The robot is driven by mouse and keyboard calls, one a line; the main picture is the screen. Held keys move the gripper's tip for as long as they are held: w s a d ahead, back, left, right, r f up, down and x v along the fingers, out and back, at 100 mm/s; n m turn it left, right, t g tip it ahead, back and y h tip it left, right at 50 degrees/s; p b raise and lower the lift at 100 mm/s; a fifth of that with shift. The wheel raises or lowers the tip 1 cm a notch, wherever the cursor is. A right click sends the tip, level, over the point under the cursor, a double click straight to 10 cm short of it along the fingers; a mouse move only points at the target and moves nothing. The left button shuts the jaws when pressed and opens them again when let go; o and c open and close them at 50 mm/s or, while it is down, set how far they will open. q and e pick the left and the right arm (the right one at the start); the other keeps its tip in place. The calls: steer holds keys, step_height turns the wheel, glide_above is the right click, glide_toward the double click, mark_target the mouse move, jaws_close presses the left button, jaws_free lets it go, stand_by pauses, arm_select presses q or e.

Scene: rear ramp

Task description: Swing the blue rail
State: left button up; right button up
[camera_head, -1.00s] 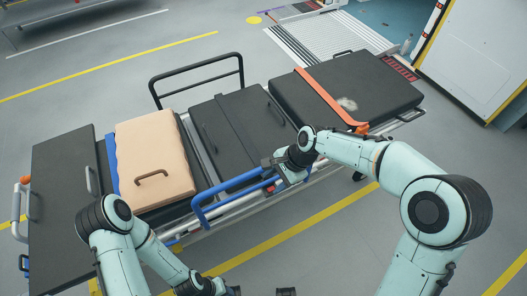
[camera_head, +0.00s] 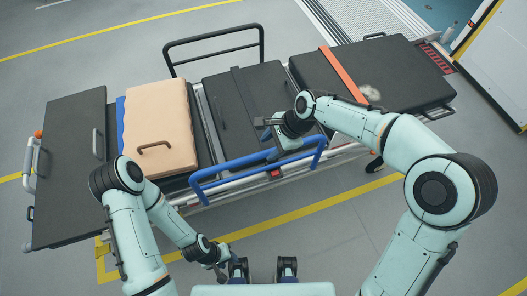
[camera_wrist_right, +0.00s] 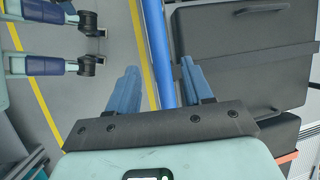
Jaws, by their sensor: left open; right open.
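The blue rail (camera_head: 235,166) runs along the near side of the stretcher, beside the black middle pad (camera_head: 235,115). Its right end shows at the stretcher's near edge. My right gripper (camera_head: 267,128) is open and empty, above the rail's right part and the pad's near edge. In the right wrist view, the blue rail (camera_wrist_right: 158,45) runs down the picture between the open fingers (camera_wrist_right: 160,85); I cannot tell whether it lies between them in depth. My left gripper (camera_head: 221,272) is open, low at the front, well away from the rail.
A tan cushion (camera_head: 160,120) and black end panel (camera_head: 67,160) lie left. A large black case (camera_head: 385,80) with an orange strap (camera_head: 343,73) lies right. A black rail (camera_head: 213,40) stands on the far side. The floor in front is clear.

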mark_target(262, 154)
steer(key=x, duration=0.5)
steer(key=shift+f, duration=0.15)
jaws_close()
